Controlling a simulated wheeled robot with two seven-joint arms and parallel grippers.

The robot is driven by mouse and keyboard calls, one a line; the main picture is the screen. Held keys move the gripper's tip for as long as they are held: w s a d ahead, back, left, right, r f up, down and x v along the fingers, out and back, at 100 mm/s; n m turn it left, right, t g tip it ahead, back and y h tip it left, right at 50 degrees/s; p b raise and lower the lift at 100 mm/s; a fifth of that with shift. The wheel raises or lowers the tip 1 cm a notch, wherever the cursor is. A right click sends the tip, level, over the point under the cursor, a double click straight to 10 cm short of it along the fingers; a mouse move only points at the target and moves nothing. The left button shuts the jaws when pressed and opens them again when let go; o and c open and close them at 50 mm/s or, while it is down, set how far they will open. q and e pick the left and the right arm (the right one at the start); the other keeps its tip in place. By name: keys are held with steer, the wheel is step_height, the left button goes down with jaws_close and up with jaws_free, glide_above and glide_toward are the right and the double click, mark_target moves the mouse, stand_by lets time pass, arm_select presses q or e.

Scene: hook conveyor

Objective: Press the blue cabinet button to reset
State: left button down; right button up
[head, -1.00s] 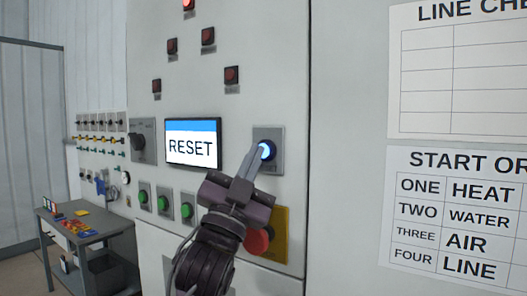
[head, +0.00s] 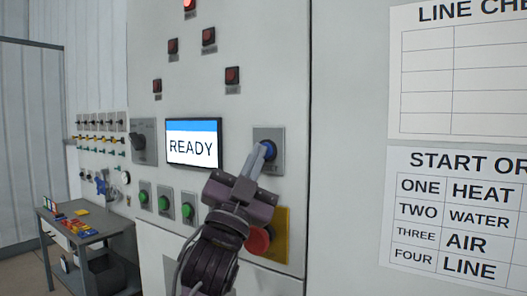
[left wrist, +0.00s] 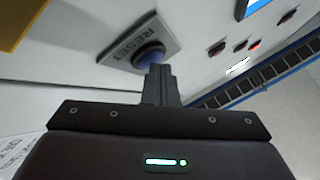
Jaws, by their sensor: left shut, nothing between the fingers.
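The blue button (head: 268,149) sits on a grey square plate (head: 274,163) on the cabinet front, right of the screen. In the left wrist view the blue button (left wrist: 149,57) shows on its plate labelled RESET. My left gripper (head: 258,152) is shut and empty, with its fingertips at the button's lower left edge; the fingers partly cover it. In the left wrist view the fingertips (left wrist: 160,70) lie right in front of the button; whether they touch it I cannot tell. The screen (head: 193,143) reads READY. My right gripper is not in view.
A red mushroom button (head: 258,241) on a yellow plate (head: 281,236) is close below my left gripper. Green buttons (head: 163,203) are in a row under the screen. Red lamps (head: 208,36) are above. A grey table (head: 92,238) with small coloured items stands at left.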

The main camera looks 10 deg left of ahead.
arm_select(q)
steer(key=shift+s, duration=0.2)
steer(key=shift+s+a, duration=0.3)
steer(key=shift+s, duration=0.25)
steer(key=shift+b, duration=0.3)
steer(key=s, duration=0.1)
steer(key=s+a, duration=0.1)
steer(key=s, duration=0.1)
steer(key=s+b, duration=0.1)
steer(key=shift+s+a, duration=0.3)
steer(key=shift+s, duration=0.05)
stand_by(0.4)
